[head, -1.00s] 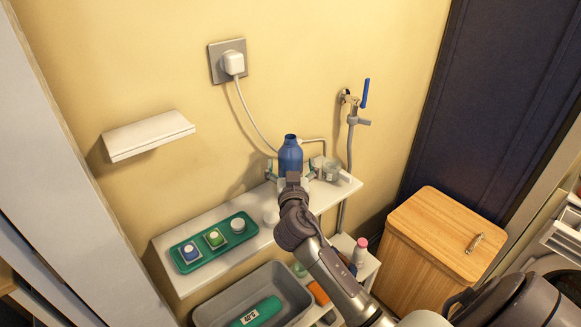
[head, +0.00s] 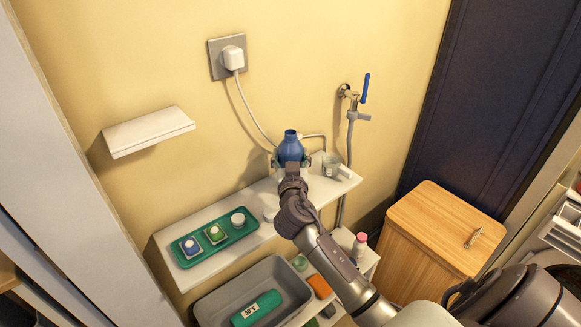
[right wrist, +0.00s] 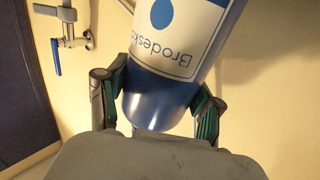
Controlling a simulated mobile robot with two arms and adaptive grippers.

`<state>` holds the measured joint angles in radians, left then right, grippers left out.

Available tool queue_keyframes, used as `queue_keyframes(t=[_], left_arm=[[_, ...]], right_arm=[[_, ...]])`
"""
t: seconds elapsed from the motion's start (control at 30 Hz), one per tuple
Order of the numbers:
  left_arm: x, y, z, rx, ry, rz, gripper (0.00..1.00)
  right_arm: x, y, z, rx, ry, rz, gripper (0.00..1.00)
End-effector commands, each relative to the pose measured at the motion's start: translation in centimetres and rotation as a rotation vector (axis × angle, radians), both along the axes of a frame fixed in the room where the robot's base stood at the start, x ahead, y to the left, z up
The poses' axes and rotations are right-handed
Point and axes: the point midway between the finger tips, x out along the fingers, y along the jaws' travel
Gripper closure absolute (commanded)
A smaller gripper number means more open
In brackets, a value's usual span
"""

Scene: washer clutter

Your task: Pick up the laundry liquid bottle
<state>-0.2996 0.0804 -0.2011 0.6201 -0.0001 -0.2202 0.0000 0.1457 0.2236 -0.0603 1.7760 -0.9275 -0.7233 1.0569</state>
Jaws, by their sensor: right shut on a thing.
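The laundry liquid bottle is blue with a white label; it shows in the head view (head: 291,149) above the right part of the white shelf (head: 200,271). My right gripper (head: 291,160) is shut on the bottle, with one finger on each side of its body. In the right wrist view the bottle (right wrist: 165,108) sits between the two green-padded fingers, its label partly readable. Whether its base is clear of the shelf is hidden by my arm. My left gripper is not in view.
A green tray (head: 213,244) with small containers lies on the shelf's left part. Below are a grey basin (head: 215,297) and a pink-capped bottle (head: 360,243). A wooden-topped cabinet (head: 440,230) stands at right.

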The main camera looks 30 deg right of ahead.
Motion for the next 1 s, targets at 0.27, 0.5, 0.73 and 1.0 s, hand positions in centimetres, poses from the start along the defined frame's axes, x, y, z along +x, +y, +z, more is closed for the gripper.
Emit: queue_keyframes(t=[0.27,0.5,0.73,1.0], left_arm=[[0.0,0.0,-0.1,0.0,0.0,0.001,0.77],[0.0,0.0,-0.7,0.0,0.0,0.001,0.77],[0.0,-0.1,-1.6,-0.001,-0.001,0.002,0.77],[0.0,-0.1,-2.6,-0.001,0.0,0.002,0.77]], right_arm=[[0.0,0.0,0.6,0.0,-0.005,0.0,0.91],[0.0,0.0,3.4,0.001,-0.011,0.0,0.91],[-1.1,-3.9,6.5,-0.005,-0.008,-0.003,0.91],[-2.7,-8.9,9.7,-0.006,-0.006,-0.002,0.91]])
